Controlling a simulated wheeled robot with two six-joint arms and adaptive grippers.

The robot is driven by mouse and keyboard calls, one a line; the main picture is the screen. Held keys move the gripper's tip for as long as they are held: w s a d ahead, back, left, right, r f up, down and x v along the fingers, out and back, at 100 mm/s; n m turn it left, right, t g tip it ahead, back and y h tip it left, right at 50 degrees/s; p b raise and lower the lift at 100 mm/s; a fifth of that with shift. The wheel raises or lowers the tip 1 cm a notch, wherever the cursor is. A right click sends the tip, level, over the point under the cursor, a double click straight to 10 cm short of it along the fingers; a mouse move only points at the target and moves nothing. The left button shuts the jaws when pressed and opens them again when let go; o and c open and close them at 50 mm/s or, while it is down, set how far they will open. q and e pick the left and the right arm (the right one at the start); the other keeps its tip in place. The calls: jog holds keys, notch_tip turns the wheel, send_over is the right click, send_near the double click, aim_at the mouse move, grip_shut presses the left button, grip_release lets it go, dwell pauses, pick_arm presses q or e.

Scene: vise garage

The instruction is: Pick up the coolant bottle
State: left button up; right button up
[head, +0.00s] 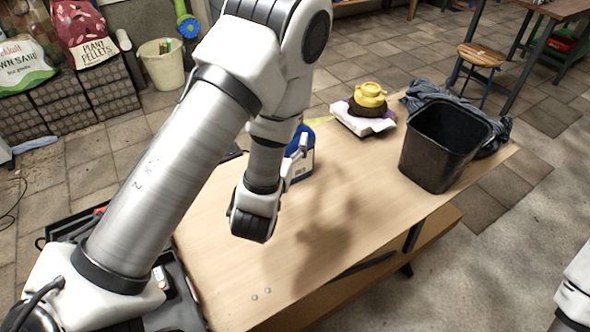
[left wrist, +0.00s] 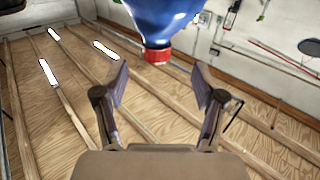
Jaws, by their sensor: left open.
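The coolant bottle (head: 304,166) is blue and stands on the workbench in the head view, partly hidden behind my left arm. The left wrist view is upside down, with the ceiling at the bottom. There the blue bottle (left wrist: 165,18) with its red cap (left wrist: 157,56) shows at the top middle, cap toward the ceiling. My left gripper (left wrist: 162,88) is open and empty, its two fingers spread apart below the bottle in that picture. In the head view my arm hides most of this gripper. My right gripper is not in view.
The wooden workbench (head: 345,215) is mostly clear in front. A yellow and black object (head: 369,96) sits on a white item behind the bottle. A black bin (head: 436,155) stands at the right, with dark cloth (head: 430,92) behind it. An open toolbox (head: 175,285) lies at the left.

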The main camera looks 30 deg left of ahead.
pick_arm(q)
jog(key=p+x, duration=0.1)
jog(key=x, duration=0.6)
jog(key=shift+w+f+p, duration=0.3)
jog(key=shift+w+p, duration=0.1)
jog(key=shift+w, duration=0.05)
jog(key=shift+d, duration=0.15)
grip_shut()
